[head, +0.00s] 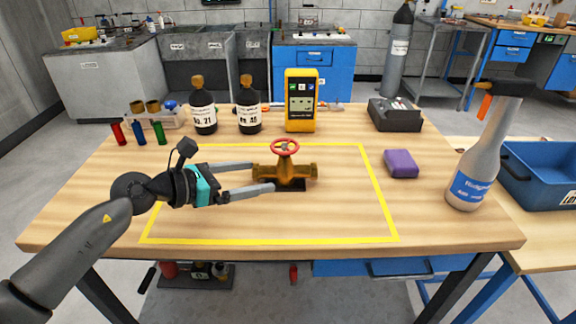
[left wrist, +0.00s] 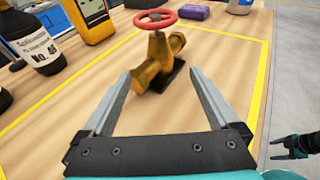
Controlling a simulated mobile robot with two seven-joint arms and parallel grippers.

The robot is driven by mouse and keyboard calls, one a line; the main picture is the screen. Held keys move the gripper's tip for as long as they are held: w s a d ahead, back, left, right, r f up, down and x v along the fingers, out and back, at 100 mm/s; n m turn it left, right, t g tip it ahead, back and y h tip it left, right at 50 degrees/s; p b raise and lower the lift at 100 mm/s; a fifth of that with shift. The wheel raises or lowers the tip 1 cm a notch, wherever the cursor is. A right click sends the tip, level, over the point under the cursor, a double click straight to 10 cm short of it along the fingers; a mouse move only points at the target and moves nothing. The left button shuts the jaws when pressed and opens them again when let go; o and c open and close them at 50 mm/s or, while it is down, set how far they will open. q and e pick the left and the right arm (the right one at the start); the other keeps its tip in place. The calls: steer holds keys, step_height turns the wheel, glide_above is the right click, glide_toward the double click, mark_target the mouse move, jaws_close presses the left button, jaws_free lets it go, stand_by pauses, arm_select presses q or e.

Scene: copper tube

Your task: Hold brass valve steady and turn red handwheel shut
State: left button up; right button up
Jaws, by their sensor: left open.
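The brass valve (head: 290,171) sits upright on a dark base inside the yellow outline on the wooden table. Its red handwheel (head: 285,153) is on top. My left gripper (head: 262,177) comes in from the left, open, with its fingertips at the left end of the valve. In the left wrist view the valve (left wrist: 152,72) and handwheel (left wrist: 156,24) stand just beyond and between the two open fingers (left wrist: 158,78). No grip on the valve shows.
Dark bottles (head: 203,115), a yellow meter (head: 301,108) and a black box (head: 395,115) stand along the back. A purple block (head: 401,163) and a tall grey bottle (head: 478,160) are on the right. The front of the outlined area is clear.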

mark_target(277, 175)
arm_select(q)
steer(key=b+x, duration=0.1)
steer(key=x, duration=0.5)
steer(key=shift+d+f, duration=0.1)
steer(key=shift+f, duration=0.1)
steer(key=shift+b+x, duration=0.35)
steer(key=shift+x, duration=0.45)
steer(key=shift+r, duration=0.15)
arm_select(e)
steer(key=w, duration=0.1)
steer(key=w+a+r, duration=0.1)
steer(key=w+a, duration=0.1)
steer(key=shift+r, duration=0.3)
arm_select(q)
steer(key=shift+c, duration=0.3)
